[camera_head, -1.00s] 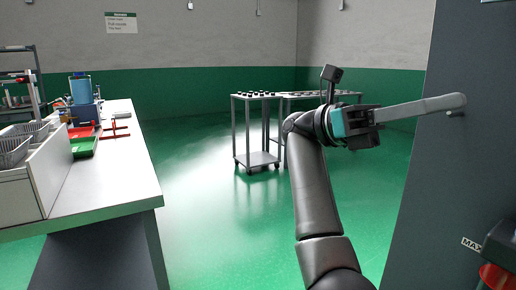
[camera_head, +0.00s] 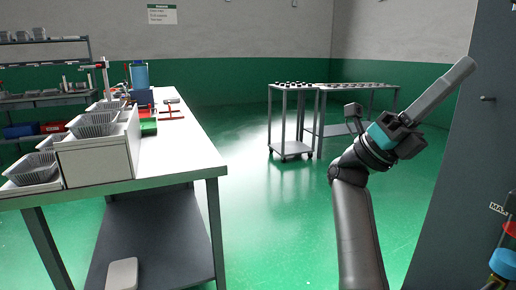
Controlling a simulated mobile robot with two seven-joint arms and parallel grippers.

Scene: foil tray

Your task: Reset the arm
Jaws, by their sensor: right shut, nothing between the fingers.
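My right arm rises from the bottom right of the head view. Its right gripper (camera_head: 448,88) is shut and empty, pointing up and to the right, with its fingers close together. It is raised in free air in front of the grey cabinet (camera_head: 480,150) on the right. I cannot tell whether it touches the cabinet, but it looks apart from it. My left gripper is not in view.
A wheeled cart (camera_head: 290,150) and a grey table (camera_head: 345,128) with small dark items stand at the back. A shelf rack (camera_head: 45,60) stands at the far left. A green tray (camera_head: 148,127) lies on the workbench. The green floor (camera_head: 270,230) between bench and arm is clear.

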